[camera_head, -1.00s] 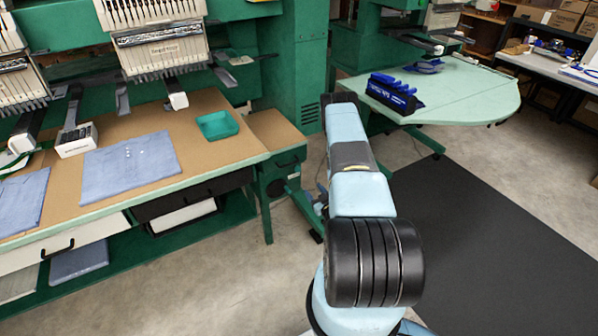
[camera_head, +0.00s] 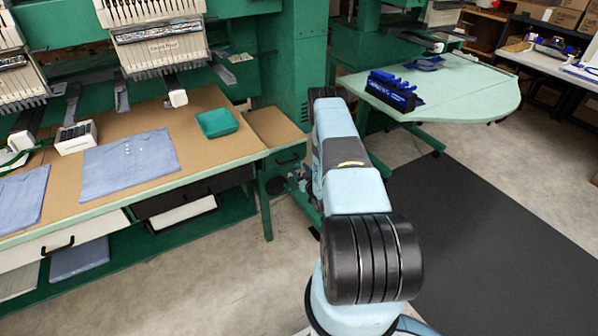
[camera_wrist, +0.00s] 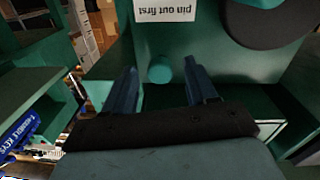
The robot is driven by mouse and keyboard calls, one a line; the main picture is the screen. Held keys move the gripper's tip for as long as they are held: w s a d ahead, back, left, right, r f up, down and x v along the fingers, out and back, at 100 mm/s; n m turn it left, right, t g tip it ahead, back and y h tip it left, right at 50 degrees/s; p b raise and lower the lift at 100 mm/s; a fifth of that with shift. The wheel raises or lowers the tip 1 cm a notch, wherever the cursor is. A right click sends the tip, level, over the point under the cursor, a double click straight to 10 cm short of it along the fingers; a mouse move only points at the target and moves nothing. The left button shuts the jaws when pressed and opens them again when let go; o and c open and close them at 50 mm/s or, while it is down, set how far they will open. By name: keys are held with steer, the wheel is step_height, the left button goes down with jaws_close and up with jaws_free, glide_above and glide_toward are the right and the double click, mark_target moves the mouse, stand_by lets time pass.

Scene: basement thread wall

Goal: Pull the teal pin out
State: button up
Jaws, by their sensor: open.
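The teal pin (camera_wrist: 159,72) shows in the wrist view as a short round knob against a dark green panel (camera_wrist: 240,72). A white label (camera_wrist: 165,11) reading "pin out first", upside down, is on the panel above it. My gripper (camera_wrist: 159,66) is open, with one blue finger on each side of the pin in the picture. I cannot tell how far the fingertips are from the panel. No contact with the pin shows. In the head view my arm hides the gripper and the pin.
A large dark disc (camera_wrist: 268,18) is at the upper right of the wrist view. A blue holder marked with keys (camera_wrist: 18,132) is at the left.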

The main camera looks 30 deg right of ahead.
steer(key=shift+w, duration=0.25)
steer(key=shift+c, duration=0.3)
jaws_close()
